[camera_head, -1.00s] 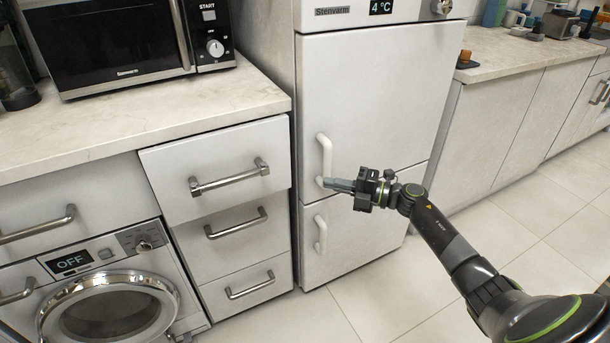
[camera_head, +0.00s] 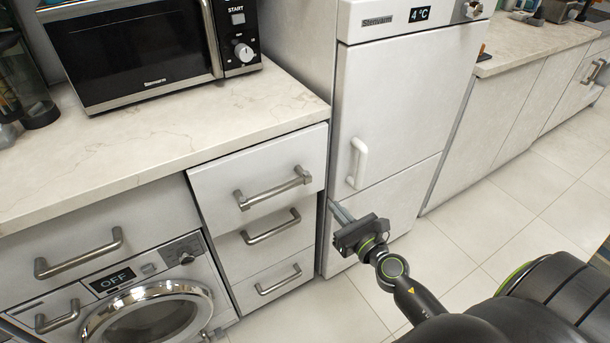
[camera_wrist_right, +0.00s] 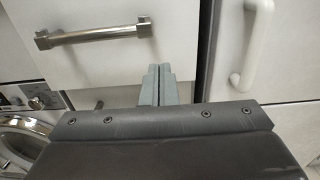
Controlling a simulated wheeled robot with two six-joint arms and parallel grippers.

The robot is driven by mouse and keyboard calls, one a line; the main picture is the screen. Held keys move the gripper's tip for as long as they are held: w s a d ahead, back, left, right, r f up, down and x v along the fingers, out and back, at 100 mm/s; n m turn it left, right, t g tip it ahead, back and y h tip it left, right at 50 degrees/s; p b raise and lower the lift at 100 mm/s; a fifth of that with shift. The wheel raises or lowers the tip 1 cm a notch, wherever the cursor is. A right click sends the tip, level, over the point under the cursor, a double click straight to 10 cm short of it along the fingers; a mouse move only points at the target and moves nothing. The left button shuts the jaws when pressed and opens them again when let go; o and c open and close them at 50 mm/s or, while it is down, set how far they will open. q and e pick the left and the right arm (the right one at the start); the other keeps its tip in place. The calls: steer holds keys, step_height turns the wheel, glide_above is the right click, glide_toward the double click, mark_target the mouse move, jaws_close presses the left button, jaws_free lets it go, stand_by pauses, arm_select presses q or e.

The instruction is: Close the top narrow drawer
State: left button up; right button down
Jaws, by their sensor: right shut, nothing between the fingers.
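The top narrow drawer (camera_head: 262,178) is pulled out a little, its white front standing forward of the drawers below it. Its metal bar handle (camera_head: 273,189) runs across the front. My right gripper (camera_head: 337,208) is shut and empty, just right of and below the drawer's lower right corner, in front of the fridge. In the right wrist view, the shut fingertips (camera_wrist_right: 158,72) point at the lower right part of the drawer front (camera_wrist_right: 95,60), right of its handle (camera_wrist_right: 95,35). I cannot tell whether they touch it. My left gripper is not in view.
The fridge (camera_head: 395,110) with white handles stands right of the drawers. Two lower drawers (camera_head: 270,228) look shut. A washing machine (camera_head: 150,295) is at the lower left. A microwave (camera_head: 150,50) stands on the counter (camera_head: 150,150). The tiled floor (camera_head: 510,205) is clear.

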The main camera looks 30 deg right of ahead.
mark_target(310, 179)
steer(key=shift+w+a, duration=0.2)
steer(key=shift+w, duration=6.25)
